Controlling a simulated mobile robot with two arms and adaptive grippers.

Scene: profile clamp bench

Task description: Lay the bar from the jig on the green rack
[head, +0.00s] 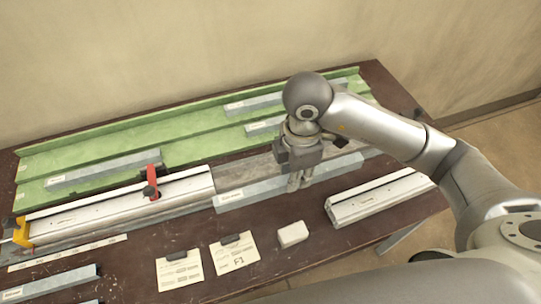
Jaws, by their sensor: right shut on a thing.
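The green rack (190,150) runs along the back of the bench in long stepped levels. Several grey bars lie on it, one at the left (105,170) and others toward the right (255,104). The jig (110,207) is a pale metal profile at the left, with a red clamp (152,184) and a yellow part (20,234) at its left end. My right gripper (297,183) is shut on a grey bar (248,192) near its middle, from above. The bar's left end is by the jig's right end; I cannot tell whether it is lifted. My left gripper is out of view.
A pale profile (380,198) lies at the right of the bench. Two paper cards with dark clips (180,271) (233,254) and a white block (293,234) lie at the front. More grey bars (50,284) lie front left. The dark bench top (130,262) is bare between them.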

